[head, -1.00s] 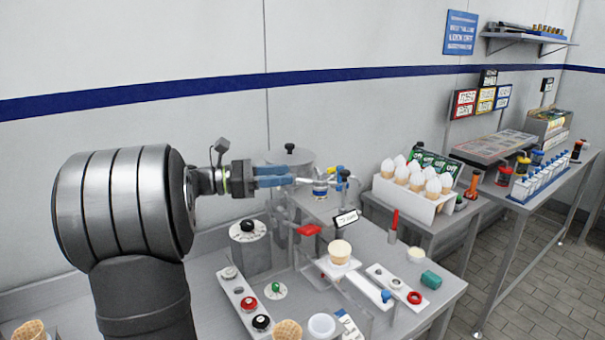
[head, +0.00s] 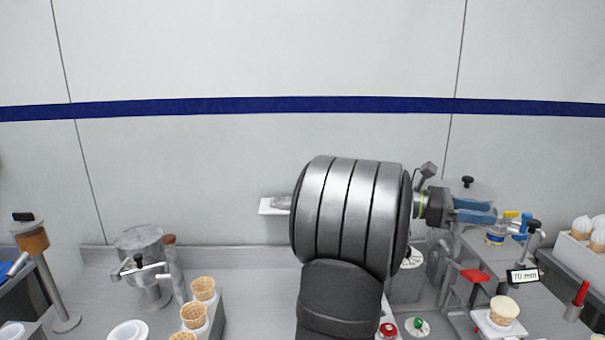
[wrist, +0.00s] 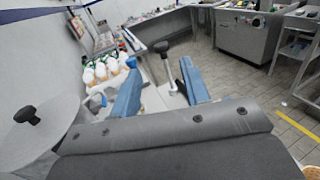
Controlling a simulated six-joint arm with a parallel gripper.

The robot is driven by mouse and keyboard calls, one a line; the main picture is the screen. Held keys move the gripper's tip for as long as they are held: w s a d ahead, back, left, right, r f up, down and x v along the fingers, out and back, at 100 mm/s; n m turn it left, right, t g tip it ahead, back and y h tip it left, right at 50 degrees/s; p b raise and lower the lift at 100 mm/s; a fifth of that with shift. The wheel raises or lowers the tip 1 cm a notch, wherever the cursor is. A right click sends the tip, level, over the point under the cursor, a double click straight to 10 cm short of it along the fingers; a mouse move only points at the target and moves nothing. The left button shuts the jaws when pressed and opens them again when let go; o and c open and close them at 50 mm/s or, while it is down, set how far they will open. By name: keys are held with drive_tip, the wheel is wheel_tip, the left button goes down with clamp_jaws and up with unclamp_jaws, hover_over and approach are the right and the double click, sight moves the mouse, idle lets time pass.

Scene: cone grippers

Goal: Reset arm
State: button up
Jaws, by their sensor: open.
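My gripper (head: 490,210) is at the right of the head view, with its blue fingers pointing right and raised over the counter. In the wrist view its two blue fingers (wrist: 160,85) stand apart. A grey post with a dark knob shows between and beyond the fingers, and nothing is clearly gripped. My arm's large grey joint fills the middle of the head view and hides part of the counter behind it.
A lidded pot (head: 470,190) stands close behind my gripper. Below are a red-handled fixture (head: 475,276), a 70 mm sign (head: 523,276) and a pale cup (head: 504,310). Waffle cones (head: 203,289) and a metal dispenser (head: 140,250) stand left.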

sight(534, 221)
drive_tip(key=x, duration=1.1)
drive_tip(key=shift+d, duration=0.15)
drive_tip(key=shift+f, duration=0.1)
